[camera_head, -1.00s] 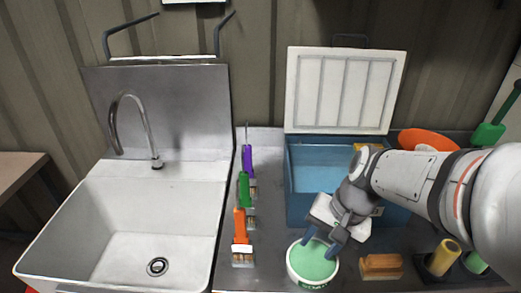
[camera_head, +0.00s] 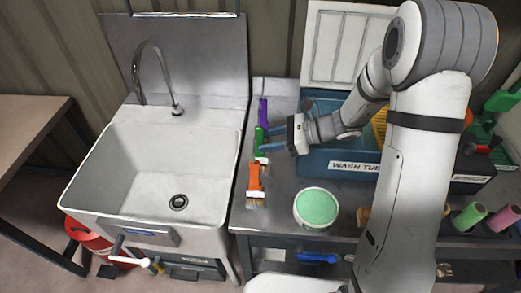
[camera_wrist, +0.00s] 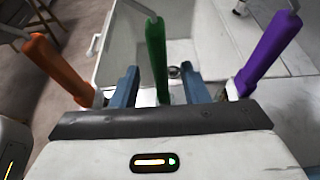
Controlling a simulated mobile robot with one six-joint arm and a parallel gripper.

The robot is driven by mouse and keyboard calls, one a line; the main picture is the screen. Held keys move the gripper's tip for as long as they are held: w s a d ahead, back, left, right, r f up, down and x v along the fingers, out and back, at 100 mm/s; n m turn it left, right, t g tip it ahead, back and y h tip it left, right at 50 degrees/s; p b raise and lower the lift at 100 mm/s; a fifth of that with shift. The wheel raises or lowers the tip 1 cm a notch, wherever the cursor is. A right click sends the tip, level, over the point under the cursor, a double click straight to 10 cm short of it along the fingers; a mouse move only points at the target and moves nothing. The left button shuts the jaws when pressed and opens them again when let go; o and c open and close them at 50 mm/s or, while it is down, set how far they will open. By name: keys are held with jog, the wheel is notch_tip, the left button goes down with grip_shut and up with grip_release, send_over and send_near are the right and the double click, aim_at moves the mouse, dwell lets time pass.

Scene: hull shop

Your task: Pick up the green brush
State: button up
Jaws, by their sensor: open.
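The green brush (camera_head: 260,140) stands between an orange brush (camera_head: 254,181) and a purple brush (camera_head: 263,112), in a row beside the sink. My gripper (camera_head: 268,140) is at the green brush, with its fingers pointing left toward the sink. In the wrist view the green brush's handle (camera_wrist: 156,52) rises between my two open blue fingers (camera_wrist: 161,88). I cannot tell whether either finger touches it. The orange brush (camera_wrist: 54,65) is left of the fingers and the purple brush (camera_wrist: 268,55) is right of them. The green brush's lower end is partly hidden.
A white sink (camera_head: 160,158) lies left of the brushes. A blue wash tub (camera_head: 325,161) is behind and right of my gripper. A round tub with a green top (camera_head: 316,207) stands at the counter's front. Colored rolls (camera_head: 469,216) are at far right.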

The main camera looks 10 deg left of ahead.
jog(key=p+x, duration=0.2)
jog(key=x, duration=0.3)
jog(key=shift+a+f, duration=0.1)
jog(key=shift+a, duration=0.05)
jog(key=shift+c, duration=0.2)
grip_shut()
